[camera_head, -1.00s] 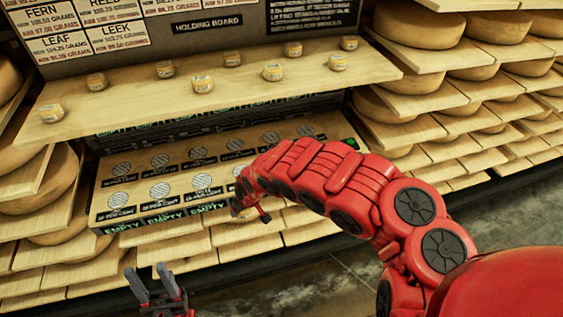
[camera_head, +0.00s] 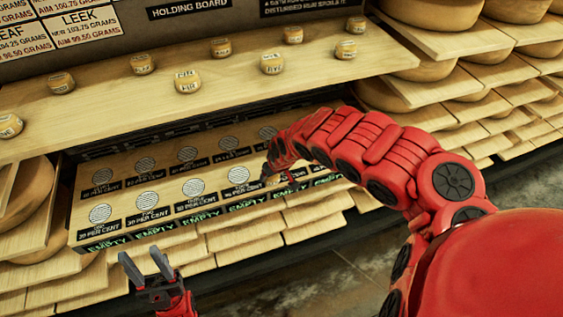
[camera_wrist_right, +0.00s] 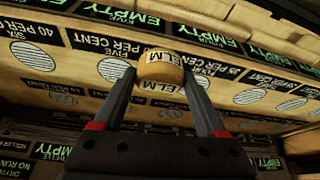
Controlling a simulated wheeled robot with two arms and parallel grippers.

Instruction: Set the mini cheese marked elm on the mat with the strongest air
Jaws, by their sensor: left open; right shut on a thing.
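My right gripper (camera_wrist_right: 160,92) is shut on the small round cheese (camera_wrist_right: 160,66) marked ELM, as the right wrist view shows. In the head view my right gripper (camera_head: 275,178) is over the front part of the mat board; my red arm hides most of it, and I cannot make out the cheese there. Round pale striped mats, such as one at front left (camera_head: 101,213) and another (camera_head: 238,174), lie in rows with per cent labels. In the wrist view, upside-down labels read 40 and 35 per cent. My left gripper (camera_head: 146,266) is open and empty, left of centre below the board.
Several other mini cheeses, such as one marked on its front (camera_head: 187,81), stand on the wooden shelf (camera_head: 120,107) above the mats. Green EMPTY signs (camera_head: 193,218) line the board's front edge. Large cheese wheels (camera_head: 420,12) on racks flank both sides.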

